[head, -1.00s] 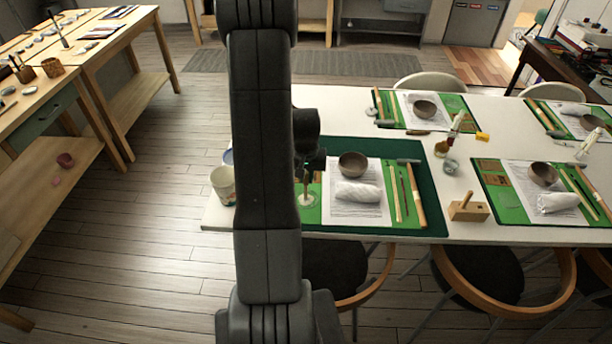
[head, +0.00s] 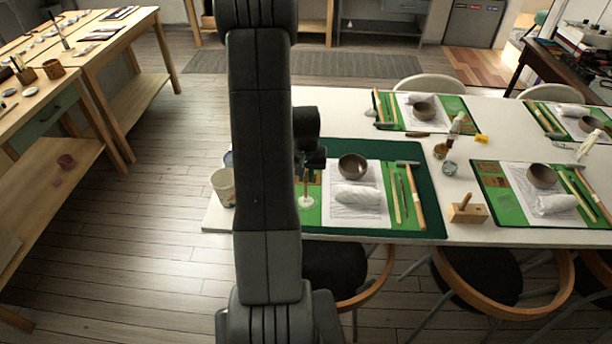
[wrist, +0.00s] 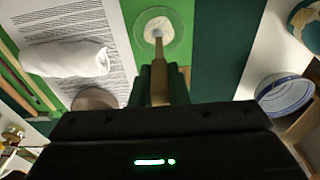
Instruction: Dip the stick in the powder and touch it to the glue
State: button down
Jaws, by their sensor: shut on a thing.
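My gripper (wrist: 158,82) is shut on a thin wooden stick (wrist: 157,62), which points away from the wrist. In the head view my gripper (head: 314,160) hangs above the left part of the near place setting, with the stick (head: 308,184) pointing down. A small round clear dish with pale contents (wrist: 152,23) sits on the green mat under the stick. The stick's tip overlaps the dish in the wrist view; I cannot tell whether it touches the contents. The dish also shows in the head view (head: 304,203). I cannot tell whether its contents are powder or glue.
A brown bowl (head: 353,166), a white wrapped bundle (head: 358,198) and wooden-handled tools (head: 411,195) lie right of the dish. A white cup (head: 222,186) and a blue-rimmed bowl (wrist: 286,94) stand at the left. A wooden block (head: 467,209) stands further right.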

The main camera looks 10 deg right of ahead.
jog(key=shift+r, duration=0.35)
jog(key=shift+r+p, duration=1.55)
jog(key=shift+r, duration=1)
jog(key=shift+f, duration=0.2)
